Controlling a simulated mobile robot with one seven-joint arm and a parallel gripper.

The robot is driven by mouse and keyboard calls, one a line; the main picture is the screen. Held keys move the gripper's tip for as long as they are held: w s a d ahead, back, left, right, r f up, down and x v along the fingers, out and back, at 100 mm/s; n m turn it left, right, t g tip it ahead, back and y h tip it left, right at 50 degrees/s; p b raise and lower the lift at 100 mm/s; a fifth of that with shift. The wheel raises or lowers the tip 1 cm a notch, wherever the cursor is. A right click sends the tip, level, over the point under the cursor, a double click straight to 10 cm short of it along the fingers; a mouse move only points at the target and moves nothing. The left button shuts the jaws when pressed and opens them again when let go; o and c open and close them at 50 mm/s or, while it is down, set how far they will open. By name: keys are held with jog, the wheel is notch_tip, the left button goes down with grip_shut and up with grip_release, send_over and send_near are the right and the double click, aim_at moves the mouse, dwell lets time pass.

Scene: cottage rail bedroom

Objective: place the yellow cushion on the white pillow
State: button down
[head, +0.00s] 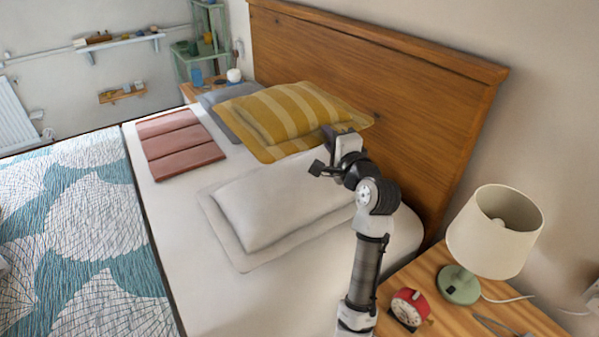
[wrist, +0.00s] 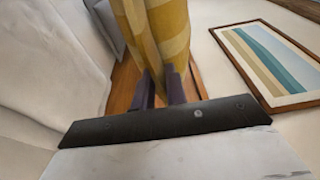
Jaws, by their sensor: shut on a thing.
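The yellow striped cushion (head: 290,112) is at the far part of the bed near the headboard in the head view. It overlaps a grey pillow (head: 217,97). My gripper (head: 338,133) is at the cushion's right edge, and its fingertips are partly hidden in the head view. In the wrist view my gripper (wrist: 162,90) is shut on the yellow cushion (wrist: 158,35), which hangs between the two dark fingers. The white pillow (head: 280,203) lies on the near side of the bed, below and left of my arm. The cushion appears apart from the white pillow's middle.
A wooden headboard (head: 390,100) runs behind the bed. A nightstand (head: 425,270) at the right holds a lamp (head: 495,232) and a red clock (head: 408,308). A folded reddish blanket (head: 178,143) lies left of the pillows. A framed picture (wrist: 270,62) shows in the wrist view.

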notch_tip(320, 180, down, 20)
jog(key=p, duration=0.1)
jog(key=shift+r, duration=0.15)
dwell(0.3)
jog(key=shift+f+b, duration=0.6)
jog(key=c, duration=1.4)
grip_release()
jog(key=shift+c, duration=0.2)
jog(key=r+b+v, duration=0.1)
jog(key=b+v, duration=0.1)
jog(key=v, duration=1)
